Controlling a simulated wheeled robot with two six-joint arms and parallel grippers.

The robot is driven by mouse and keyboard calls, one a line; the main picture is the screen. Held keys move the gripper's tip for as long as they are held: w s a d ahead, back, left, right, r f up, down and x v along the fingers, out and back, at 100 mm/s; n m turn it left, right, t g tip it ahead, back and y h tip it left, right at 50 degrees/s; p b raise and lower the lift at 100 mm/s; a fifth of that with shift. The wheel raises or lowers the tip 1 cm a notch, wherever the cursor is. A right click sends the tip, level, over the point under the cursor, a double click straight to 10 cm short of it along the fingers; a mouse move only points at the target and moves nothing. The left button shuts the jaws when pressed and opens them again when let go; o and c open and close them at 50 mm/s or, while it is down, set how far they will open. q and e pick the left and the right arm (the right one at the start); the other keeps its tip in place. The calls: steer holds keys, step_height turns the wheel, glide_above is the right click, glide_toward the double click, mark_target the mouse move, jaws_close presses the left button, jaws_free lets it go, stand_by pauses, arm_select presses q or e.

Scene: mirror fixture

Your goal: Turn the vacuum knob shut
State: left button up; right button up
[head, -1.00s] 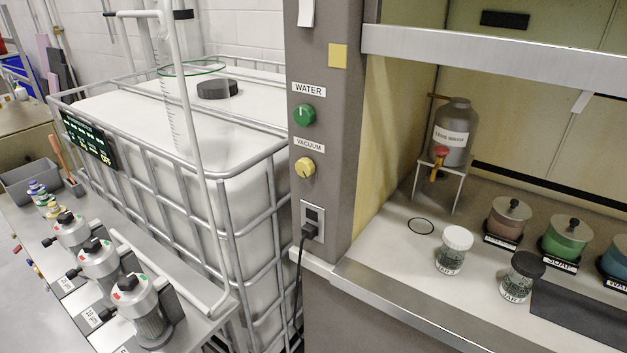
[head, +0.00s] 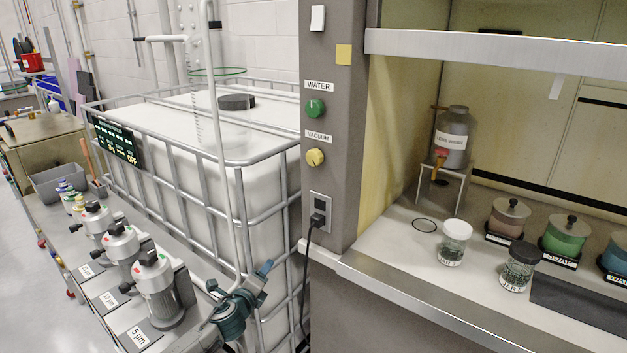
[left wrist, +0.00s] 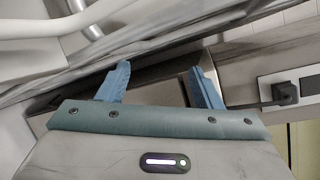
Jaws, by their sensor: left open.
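The yellow vacuum knob (head: 315,157) is on the grey post of the fume hood, under the VACUUM label (head: 318,137). The green water knob (head: 315,108) is above it. My left gripper (head: 266,268) is in front of the caged white tank, below and to the left of the vacuum knob and well apart from it. In the left wrist view its two blue fingers (left wrist: 160,85) are spread with nothing between them. The vacuum knob does not show in the left wrist view. My right gripper is not in view.
A socket with a black plug and cord (head: 318,220) is below the knob; it also shows in the left wrist view (left wrist: 285,92). The caged tank (head: 215,150) stands left of the post. Grey-white pump-like units (head: 155,285) line the left bench. Jars (head: 457,240) stand in the hood.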

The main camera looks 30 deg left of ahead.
arm_select(q)
step_height(320, 180, up, 13)
steer(key=w+d+m+t+h+b, duration=0.1)
steer(key=w+d+m+t, duration=0.15)
steer(key=m, duration=0.35)
steer(key=m+t+h, duration=0.5)
steer(key=m, duration=0.5)
glide_toward(312, 159)
steer(key=p+x, duration=0.3)
steer(key=p, duration=0.1)
steer(key=p+x, duration=0.4)
steer(key=shift+s+r, duration=0.1)
steer(key=shift+r, duration=0.15)
steer(key=shift+w+r+p, duration=0.1)
steer(key=shift+w+p, duration=0.35)
steer(key=shift+w, duration=0.2)
steer(key=shift+w+h, duration=0.25)
steer(key=shift+h, duration=0.05)
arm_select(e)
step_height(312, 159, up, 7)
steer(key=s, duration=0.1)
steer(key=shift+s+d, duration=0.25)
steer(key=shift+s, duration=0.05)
arm_select(q)
steer(key=shift+c, duration=0.2)
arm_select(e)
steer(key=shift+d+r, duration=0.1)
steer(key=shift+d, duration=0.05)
arm_select(q)
steer(key=c, duration=0.9)
